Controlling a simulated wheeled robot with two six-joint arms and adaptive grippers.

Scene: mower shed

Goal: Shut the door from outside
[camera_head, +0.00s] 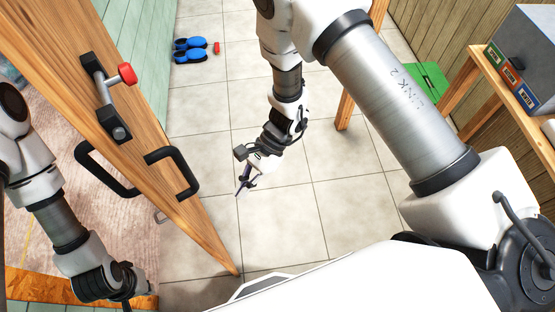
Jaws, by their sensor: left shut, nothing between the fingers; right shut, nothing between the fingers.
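The wooden door (63,62) stands open, running from the upper left down to the tile floor at the lower middle. A black pull handle (104,180) shows on its left side and another black handle (180,170) on its right. A metal latch with a red knob (127,73) sits higher on the door. My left gripper (126,302) is at the bottom left, left of the door and apart from the handles; its fingers are largely cut off by the frame. My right gripper (243,186) is shut and empty above the tiles, right of the door.
Blue shoes (194,48) lie on the tiles at the back beside a green wall. A patterned rug (40,245) lies left of the door. A wooden table (478,72) with a grey box (530,50) stands at the right, near a green object (428,82). The middle tiles are clear.

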